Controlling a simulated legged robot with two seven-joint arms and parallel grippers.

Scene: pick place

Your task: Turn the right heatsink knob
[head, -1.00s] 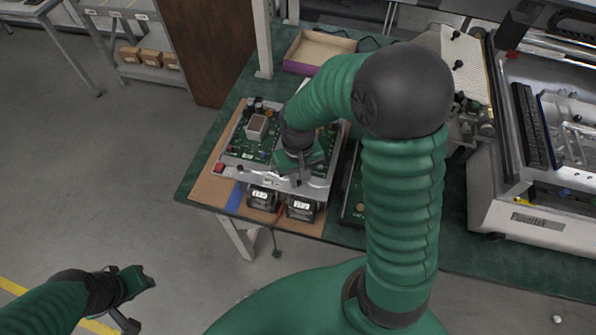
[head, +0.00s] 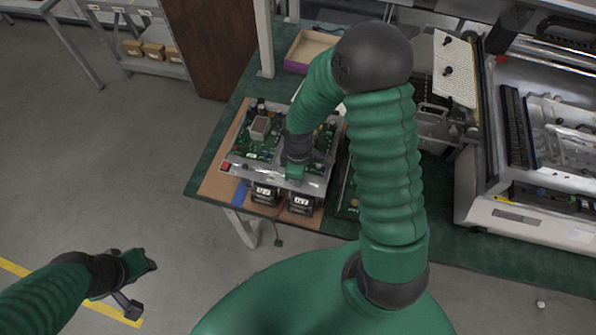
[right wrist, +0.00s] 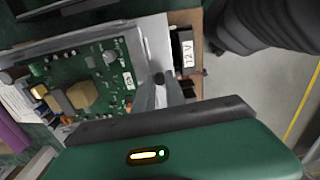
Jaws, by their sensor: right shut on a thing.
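The green circuit board (head: 262,135) lies on the table, with a silver heatsink plate (head: 313,184) along its near edge. My right gripper (head: 293,172) is down at this plate, right of its middle. In the right wrist view the board (right wrist: 95,75) is at left and the plate (right wrist: 157,40) is beside it. There my right gripper's fingers (right wrist: 159,88) are closed around a small dark knob (right wrist: 158,78) on the plate. The fingers hide part of the knob, so its angle cannot be told. My left gripper (head: 140,264) hangs over the floor, away from the table, with its finger gap unclear.
Two black boxes (head: 264,194) with white labels stand at the plate's near side; one label (right wrist: 188,54) reads 12V in the right wrist view. A purple-sided tray (head: 308,50) lies behind the board. A large machine (head: 515,215) stands at right.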

